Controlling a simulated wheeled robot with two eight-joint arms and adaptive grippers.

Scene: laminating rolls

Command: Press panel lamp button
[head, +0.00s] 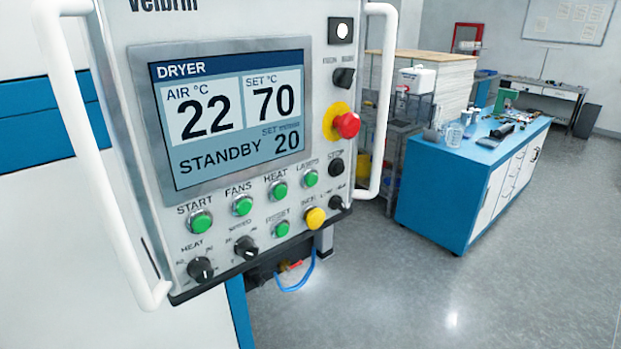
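The control panel (322,190) fills the left and middle of the head view, tilted to the picture. Its green lamps button (311,179) is at the right end of the upper green row, under a label that reads like LAMPS. To its left are the green heat button (279,190), fans button (242,206) and start button (200,222). The screen (232,115) reads DRYER, air 22, set 70, STANDBY, 20. Neither of my grippers is in view.
White handle bars (85,150) flank the panel, with another at right (388,90). A red emergency knob (346,125) and black stop button (336,167) sit near the lamps button. A blue bench (440,195) stands behind right. The grey floor at right is clear.

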